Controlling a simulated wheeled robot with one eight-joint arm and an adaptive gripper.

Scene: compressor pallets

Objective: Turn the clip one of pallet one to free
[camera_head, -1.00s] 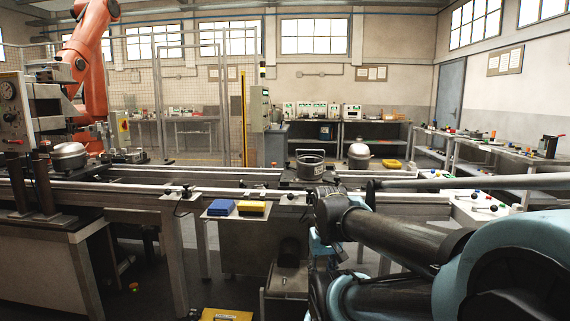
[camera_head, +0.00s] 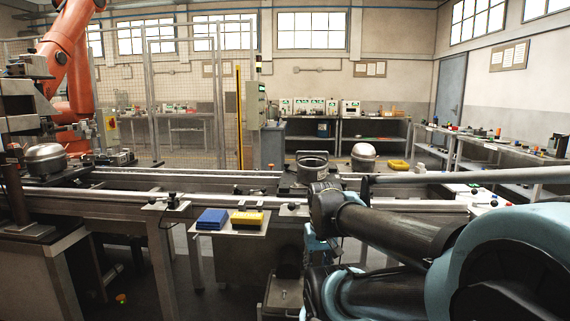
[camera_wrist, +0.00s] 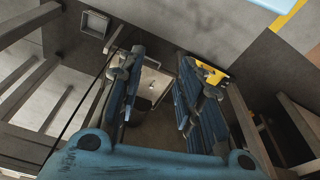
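In the head view, one pallet (camera_head: 75,172) on the left of the conveyor carries a silver domed compressor shell (camera_head: 45,158). Further right, a dark ring-shaped housing (camera_head: 312,167) stands on the line, with a second silver dome (camera_head: 363,157) beside it. I cannot tell which pallet is pallet one, and no clip can be made out. My gripper (camera_wrist: 158,68) shows in the wrist view with its two blue fingers apart and nothing held between them. It points down towards the floor, away from the pallets. In the head view I cannot make it out behind my arm.
The conveyor (camera_head: 120,204) runs across the view in front of me. A small shelf with a blue box (camera_head: 212,218) and a yellow box (camera_head: 247,219) sticks out on its near side. A yellow object (camera_wrist: 210,72) lies below my gripper's right finger. An orange robot (camera_head: 68,50) stands at the far left.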

